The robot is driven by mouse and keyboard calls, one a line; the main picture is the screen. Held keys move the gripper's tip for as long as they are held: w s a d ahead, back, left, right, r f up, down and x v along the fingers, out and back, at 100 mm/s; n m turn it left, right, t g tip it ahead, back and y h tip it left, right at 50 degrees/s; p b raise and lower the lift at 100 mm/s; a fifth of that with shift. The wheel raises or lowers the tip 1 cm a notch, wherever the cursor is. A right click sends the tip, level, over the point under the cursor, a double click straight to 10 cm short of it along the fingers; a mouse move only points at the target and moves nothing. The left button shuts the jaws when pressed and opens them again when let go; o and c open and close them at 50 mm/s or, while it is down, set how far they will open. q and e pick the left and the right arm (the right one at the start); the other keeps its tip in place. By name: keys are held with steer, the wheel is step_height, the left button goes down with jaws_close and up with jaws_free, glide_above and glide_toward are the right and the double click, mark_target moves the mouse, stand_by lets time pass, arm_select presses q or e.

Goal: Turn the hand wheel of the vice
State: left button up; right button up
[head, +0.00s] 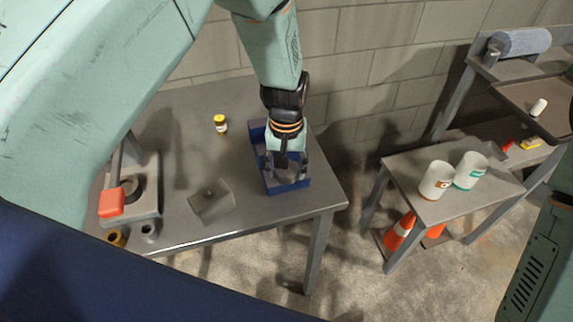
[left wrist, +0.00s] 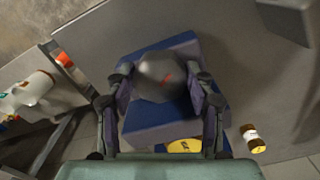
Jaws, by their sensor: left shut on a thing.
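The blue vice (head: 293,188) stands near the right end of the grey workbench. My left gripper (head: 287,168) points down over it from above. In the left wrist view the blue body of the vice (left wrist: 150,133) lies under the fingers. A dark grey rounded part with a small red mark, apparently the hand wheel (left wrist: 165,78), sits between the fingers of the left gripper (left wrist: 163,88). The fingers are shut on it from both sides. In the head view the fingers partly hide the wheel. My right gripper is not in view.
White tubs (head: 436,180) stand on a separate table at right.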

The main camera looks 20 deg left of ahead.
arm_select(q)
steer(key=o, duration=1.2)
steer(key=shift+c, duration=0.2)
steer(key=shift+r, duration=0.1)
step_height(320, 180, up, 12)
